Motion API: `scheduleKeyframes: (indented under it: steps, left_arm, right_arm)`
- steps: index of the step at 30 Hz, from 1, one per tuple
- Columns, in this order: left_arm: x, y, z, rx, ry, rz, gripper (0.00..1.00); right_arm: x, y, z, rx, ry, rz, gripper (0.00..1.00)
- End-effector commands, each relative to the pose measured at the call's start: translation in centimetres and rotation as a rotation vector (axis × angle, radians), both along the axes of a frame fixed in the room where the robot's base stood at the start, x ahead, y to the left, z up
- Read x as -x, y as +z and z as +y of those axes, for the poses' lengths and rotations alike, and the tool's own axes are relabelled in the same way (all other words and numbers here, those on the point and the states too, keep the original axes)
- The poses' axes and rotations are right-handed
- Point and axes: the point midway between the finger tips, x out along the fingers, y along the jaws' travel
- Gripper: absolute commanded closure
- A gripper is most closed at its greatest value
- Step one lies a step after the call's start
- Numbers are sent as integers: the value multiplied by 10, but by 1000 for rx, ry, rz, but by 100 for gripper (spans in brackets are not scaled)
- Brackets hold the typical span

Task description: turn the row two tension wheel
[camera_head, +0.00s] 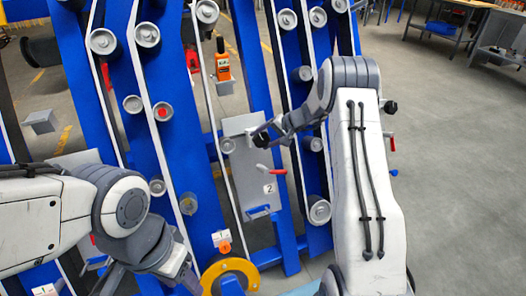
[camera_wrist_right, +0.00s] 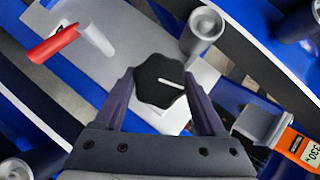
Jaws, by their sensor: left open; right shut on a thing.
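The row two tension wheel (camera_wrist_right: 158,80) is a black lobed knob with a white line on its face. It sits between the two fingers of my right gripper (camera_wrist_right: 160,95) in the right wrist view, and the gripper is shut on it. In the head view my right gripper (camera_head: 262,134) reaches in from the right to the grey plate (camera_head: 245,190) marked "2"; the fingers partly hide the knob there. My left gripper (camera_head: 150,280) is open at the bottom edge, its fingertips cut off, apart from the wheel.
A red-handled lever (camera_head: 270,171) is on the plate below the wheel; it also shows in the right wrist view (camera_wrist_right: 55,43). An orange device (camera_head: 222,66) stands above. Blue beams with belts and rollers surround the plate. Open floor (camera_head: 455,160) lies to the right.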

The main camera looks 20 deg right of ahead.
Motion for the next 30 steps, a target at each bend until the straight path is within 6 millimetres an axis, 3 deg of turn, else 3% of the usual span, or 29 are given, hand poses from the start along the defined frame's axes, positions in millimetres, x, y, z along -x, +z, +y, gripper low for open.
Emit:
scheduleKeyframes:
  steps: [1, 3, 12, 30]
  left_arm:
    - [0, -18, 0, 0, 0, 0, 50]
    - [0, -28, 0, 0, 0, 0, 50]
    - [0, -60, 0, 0, 0, 0, 50]
    - [0, -74, 0, 0, 0, 0, 50]
  right_arm:
    - [0, -8, -2, -36, -24, -1, 83]
    - [0, -8, -2, -88, -55, 1, 83]
    - [1, -6, -2, -264, -157, 8, 83]
    - [1, -1, -2, -367, -217, 14, 83]
